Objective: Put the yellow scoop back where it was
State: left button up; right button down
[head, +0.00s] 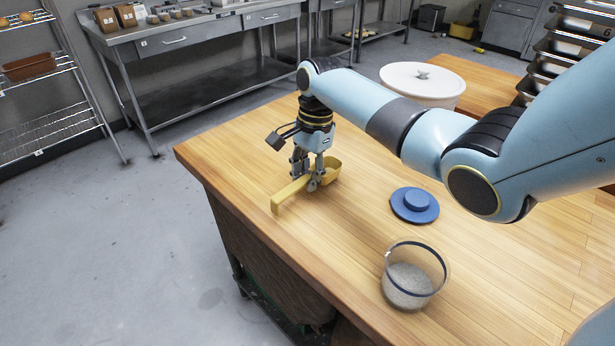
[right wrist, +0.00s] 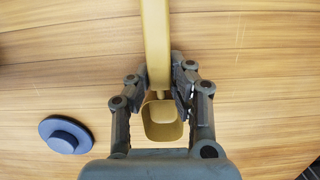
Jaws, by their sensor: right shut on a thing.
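The yellow scoop (head: 290,192) is at the left part of the wooden table (head: 480,250), with its handle toward the front left and its bowl toward the back right. My right gripper (head: 308,182) points down over it and is shut on the scoop near where handle and bowl meet. In the right wrist view the handle (right wrist: 156,45) runs between the fingers (right wrist: 163,88), and the bowl (right wrist: 162,130) shows below them. The scoop is at or just above the tabletop; I cannot tell whether it touches. My left gripper is not in view.
A blue lid (head: 414,205) with a knob lies right of the scoop. A clear container (head: 410,285) of grey-white contents stands open near the front edge. A white lidded tub (head: 422,85) stands behind my right arm. Bare tabletop lies between scoop and lid.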

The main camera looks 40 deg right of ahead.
jog(key=shift+f, duration=0.65)
jog(key=c, duration=1.2)
grip_release()
jog(key=shift+o, duration=0.2)
notch_tip(320, 180, up, 12)
jog(key=d, duration=0.1)
jog(key=shift+d, duration=0.4)
jog(key=shift+f, duration=0.1)
